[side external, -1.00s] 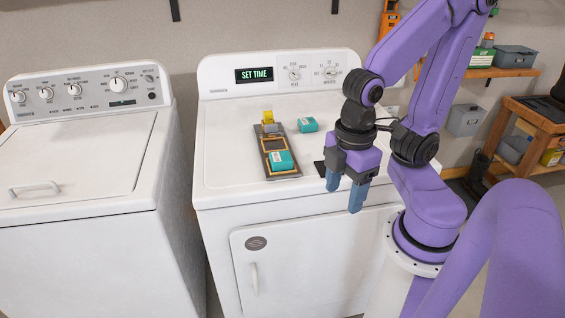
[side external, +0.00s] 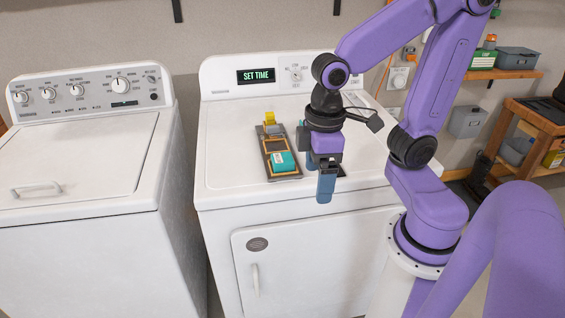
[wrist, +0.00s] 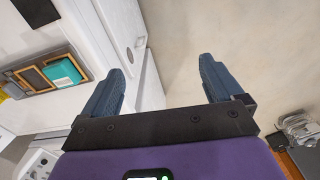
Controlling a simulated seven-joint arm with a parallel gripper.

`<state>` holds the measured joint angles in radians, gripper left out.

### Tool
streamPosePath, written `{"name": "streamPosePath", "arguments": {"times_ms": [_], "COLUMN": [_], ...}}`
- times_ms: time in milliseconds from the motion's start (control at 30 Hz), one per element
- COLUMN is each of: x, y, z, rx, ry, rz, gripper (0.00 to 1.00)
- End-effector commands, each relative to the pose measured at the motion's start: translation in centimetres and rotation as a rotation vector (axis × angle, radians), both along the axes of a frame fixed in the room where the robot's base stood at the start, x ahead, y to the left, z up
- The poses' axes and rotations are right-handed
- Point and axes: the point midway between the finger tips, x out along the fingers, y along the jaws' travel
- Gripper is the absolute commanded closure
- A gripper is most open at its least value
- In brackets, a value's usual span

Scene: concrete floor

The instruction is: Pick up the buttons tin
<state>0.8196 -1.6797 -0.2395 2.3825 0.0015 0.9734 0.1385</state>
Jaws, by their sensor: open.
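A teal tin (side external: 282,161) lies in the near end of a dark tray (side external: 290,178) on top of the right-hand white machine. It also shows in the wrist view (wrist: 62,73). A second teal tin, seen earlier to the right of the tray, is now almost wholly hidden behind my gripper. I cannot read a label on either tin, so I cannot tell which holds buttons. My gripper (side external: 326,188) points down, right of the tray and near the machine's front edge. In the wrist view my gripper (wrist: 162,68) is open, with nothing between its blue fingers.
The tray also holds a yellow item (side external: 270,117) and a grey item at its far end. A flat black pad (side external: 341,172) lies right of the tray, partly behind my gripper. The raised control panel (side external: 220,80) bounds the back. The top left of the tray is clear.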

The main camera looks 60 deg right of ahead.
Motion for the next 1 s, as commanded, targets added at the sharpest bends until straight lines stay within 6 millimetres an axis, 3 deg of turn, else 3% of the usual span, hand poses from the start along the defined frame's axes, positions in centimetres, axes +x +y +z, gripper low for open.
{"name": "streamPosePath", "arguments": {"times_ms": [267,600,800,1000], "x": [7.0,14.2,17.1,18.4], "y": [-1.8,-7.0,-11.2,-14.1], "z": [1.8,3.8,4.8,5.5], "rx": [-0.003,-0.004,-0.004,-0.004], "ry": [0.008,0.017,0.023,0.026], "rz": [-0.443,-0.978,-1.276,-1.462], "gripper": [0.06,0.06,0.06,0.06]}}
